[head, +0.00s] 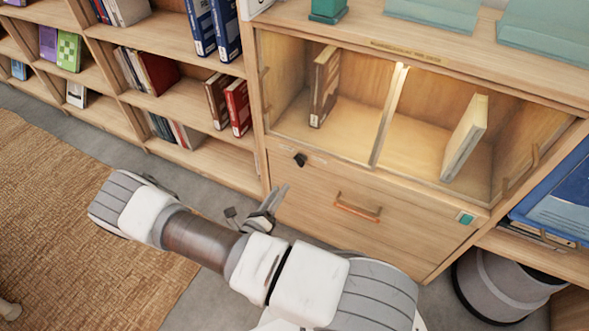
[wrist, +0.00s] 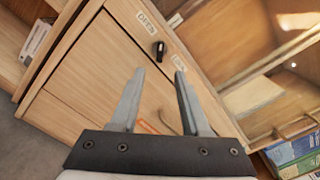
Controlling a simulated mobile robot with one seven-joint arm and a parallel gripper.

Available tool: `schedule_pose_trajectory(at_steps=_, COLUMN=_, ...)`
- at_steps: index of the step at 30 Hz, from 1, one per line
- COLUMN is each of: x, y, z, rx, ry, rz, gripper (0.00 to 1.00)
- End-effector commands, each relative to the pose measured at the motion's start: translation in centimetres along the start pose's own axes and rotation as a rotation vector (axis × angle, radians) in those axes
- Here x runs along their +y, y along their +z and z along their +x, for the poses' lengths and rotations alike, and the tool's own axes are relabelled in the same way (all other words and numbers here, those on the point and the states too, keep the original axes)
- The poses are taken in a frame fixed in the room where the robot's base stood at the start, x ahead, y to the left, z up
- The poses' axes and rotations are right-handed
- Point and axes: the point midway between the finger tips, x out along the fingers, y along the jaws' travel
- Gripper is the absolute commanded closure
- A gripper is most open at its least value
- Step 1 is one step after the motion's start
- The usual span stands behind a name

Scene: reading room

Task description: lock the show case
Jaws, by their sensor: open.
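The show case (head: 262,150) is a light wood cabinet with a lit, glazed upper part holding two books. Its two glass doors look shut and meet at a middle strip (head: 388,115). A small black lock knob (head: 300,159) sits on the wood below the left door, between two small labels. In the wrist view the knob (wrist: 159,50) lies just beyond the fingertips, with a label on either side; their words are too blurred to read surely. My gripper (head: 272,204) is open and empty, in front of and below the knob. Its fingers (wrist: 158,72) appear apart from the knob.
A drawer with an orange-brown handle (head: 358,207) is below the knob. Bookshelves (head: 190,100) stand to the left. A dark grey round bin (head: 500,285) stands at the lower right. Grey floor and a brown rug (head: 60,200) lie left of my arm.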

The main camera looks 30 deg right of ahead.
Motion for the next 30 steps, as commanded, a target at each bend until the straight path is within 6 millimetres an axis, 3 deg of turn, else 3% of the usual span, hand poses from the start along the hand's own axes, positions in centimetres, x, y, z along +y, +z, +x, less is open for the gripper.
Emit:
schedule_pose_trajectory(at_steps=9, x=0.1, y=-0.2, z=6.9, rx=0.002, ry=-0.004, rz=0.002, gripper=0.54)
schedule_pose_trajectory(at_steps=15, x=0.1, y=-0.1, z=9.6, rx=0.002, ry=-0.002, rz=0.001, gripper=0.54)
schedule_pose_trajectory(at_steps=28, x=0.0, y=0.0, z=10.6, rx=0.000, ry=0.000, rz=0.000, gripper=0.54)
schedule_pose_trajectory(at_steps=30, x=0.0, y=0.0, z=10.6, rx=0.000, ry=0.000, rz=0.000, gripper=0.66)
